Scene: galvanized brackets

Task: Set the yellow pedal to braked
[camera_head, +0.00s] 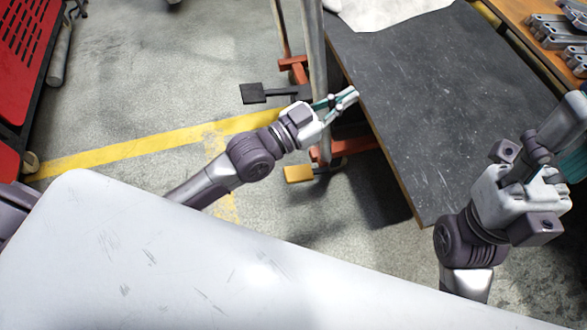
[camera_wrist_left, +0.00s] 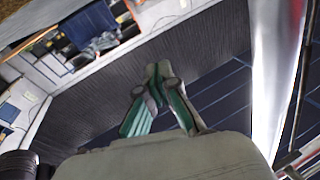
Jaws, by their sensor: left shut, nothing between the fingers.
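The yellow pedal (camera_head: 299,173) sits low near the floor, at the foot of a frame beside the dark table. It joins a dark arm running right toward an orange-red bracket. My left gripper (camera_head: 350,97) is shut and empty, above and to the right of the pedal in the picture, close to the table's left edge. Its closed fingers also show in the left wrist view (camera_wrist_left: 158,78), where the pedal does not appear. My right gripper (camera_head: 550,174) is over the table's right side; its fingers are mostly hidden by its hand and arm.
A black pedal (camera_head: 253,93) sits farther back on the same frame, near a grey upright post (camera_head: 316,60). The dark tabletop (camera_head: 410,90) is mostly bare. Metal brackets (camera_head: 556,30) lie on a wooden surface at the upper right. Floor left of the yellow pedal is clear.

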